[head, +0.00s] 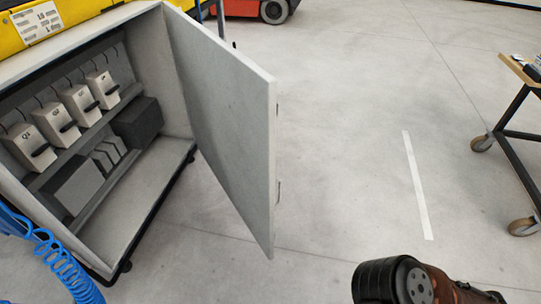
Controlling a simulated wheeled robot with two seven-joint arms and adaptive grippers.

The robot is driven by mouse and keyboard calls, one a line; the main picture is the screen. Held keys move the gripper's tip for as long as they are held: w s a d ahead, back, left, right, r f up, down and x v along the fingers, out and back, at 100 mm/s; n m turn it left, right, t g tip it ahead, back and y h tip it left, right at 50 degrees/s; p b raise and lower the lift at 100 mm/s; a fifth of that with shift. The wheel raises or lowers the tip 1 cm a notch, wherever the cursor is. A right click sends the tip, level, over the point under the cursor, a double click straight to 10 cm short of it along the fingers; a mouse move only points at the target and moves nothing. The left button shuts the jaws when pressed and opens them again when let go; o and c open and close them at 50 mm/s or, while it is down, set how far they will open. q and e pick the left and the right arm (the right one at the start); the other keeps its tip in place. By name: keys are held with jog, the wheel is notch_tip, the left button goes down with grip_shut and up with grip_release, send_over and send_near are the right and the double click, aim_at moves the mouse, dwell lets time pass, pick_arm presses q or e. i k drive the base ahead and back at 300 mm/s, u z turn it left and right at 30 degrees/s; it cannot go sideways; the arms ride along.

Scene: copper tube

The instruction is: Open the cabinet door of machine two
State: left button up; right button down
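The grey cabinet (155,70) stands at the left of the head view. Its door (225,125) is swung wide open and sticks out toward the right, with small fittings on its free edge. Inside the cabinet, several light switch boxes labelled with Q (55,122) hang in a row above dark grey units (138,122). A part of one of my arms shows at the bottom right. Neither gripper is in view, and nothing of mine is seen touching the door.
A blue coiled hose (62,265) hangs at the lower left. A yellow machine part (85,10) is above the cabinet. A wheeled cart (515,130) stands at the right edge. A red wheeled vehicle (240,8) is at the back. The floor (345,130) right of the door is clear.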

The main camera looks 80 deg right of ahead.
aim_at(231, 100)
jog(key=u, duration=0.2)
jog(key=i, duration=0.9)
jog(key=z, duration=0.9)
